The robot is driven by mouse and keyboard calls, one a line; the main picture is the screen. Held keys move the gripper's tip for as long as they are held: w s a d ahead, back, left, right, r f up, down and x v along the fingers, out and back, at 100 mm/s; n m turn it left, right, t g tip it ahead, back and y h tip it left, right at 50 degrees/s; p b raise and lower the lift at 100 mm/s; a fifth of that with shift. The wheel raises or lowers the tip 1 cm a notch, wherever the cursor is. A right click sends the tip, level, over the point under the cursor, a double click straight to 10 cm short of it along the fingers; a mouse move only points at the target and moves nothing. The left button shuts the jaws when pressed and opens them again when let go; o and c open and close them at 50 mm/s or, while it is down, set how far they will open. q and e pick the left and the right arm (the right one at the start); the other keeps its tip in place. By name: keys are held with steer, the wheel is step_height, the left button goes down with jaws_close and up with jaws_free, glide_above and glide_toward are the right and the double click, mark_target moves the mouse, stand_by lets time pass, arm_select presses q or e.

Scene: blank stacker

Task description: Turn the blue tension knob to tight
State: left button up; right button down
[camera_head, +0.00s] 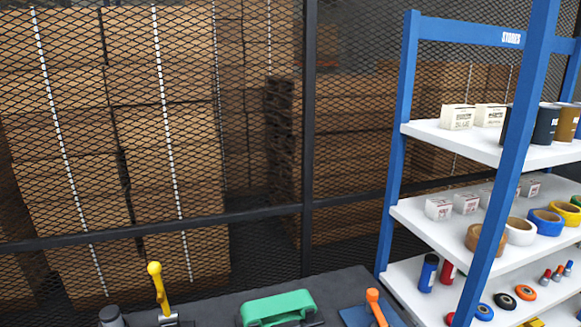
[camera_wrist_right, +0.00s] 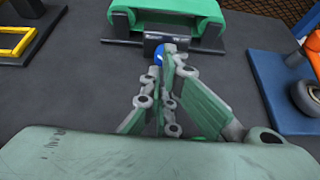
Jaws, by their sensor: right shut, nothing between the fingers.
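The blue knob (camera_wrist_right: 158,55) shows in the right wrist view as a small blue patch at the front of the green machine (camera_wrist_right: 170,13). My right gripper (camera_wrist_right: 171,54) is shut and empty. Its fingertips are right at the knob and cover part of it. I cannot tell whether they touch it, and its setting cannot be read. In the head view the green machine (camera_head: 278,307) is at the bottom edge, and the knob and my grippers are out of sight.
A yellow-handled tool (camera_head: 157,285) stands left of the machine and an orange-handled one (camera_head: 375,305) on a blue base right of it. A blue shelf rack (camera_head: 398,150) with tapes and boxes stands at the right. Mesh fencing is behind.

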steer(key=shift+s+a+f, duration=0.1)
steer(key=shift+s+f, duration=0.2)
steer(key=shift+f, duration=0.05)
steer(key=shift+w+f, duration=0.1)
steer(key=shift+f, duration=0.05)
steer(key=w+b, duration=0.1)
steer(key=w+a+b, duration=0.1)
steer(key=b, duration=0.1)
steer(key=shift+w+f, duration=0.1)
steer(key=shift+w, duration=0.3)
steer(key=shift+w+a+r, duration=0.15)
steer(key=shift+w+a, duration=0.05)
steer(key=shift+w, duration=0.3)
steer(key=shift+w+a+r, duration=0.1)
steer(key=shift+w+a, duration=0.05)
steer(key=shift+w, duration=0.35)
steer(key=shift+w+a, duration=0.25)
steer(key=shift+w, duration=0.5)
steer(key=shift+d+f, duration=0.2)
steer(key=shift+f, duration=0.3)
steer(key=shift+d+f, duration=0.1)
steer(key=shift+f, duration=0.05)
steer(key=shift+d+p, duration=0.1)
steer(key=shift+p, duration=0.35)
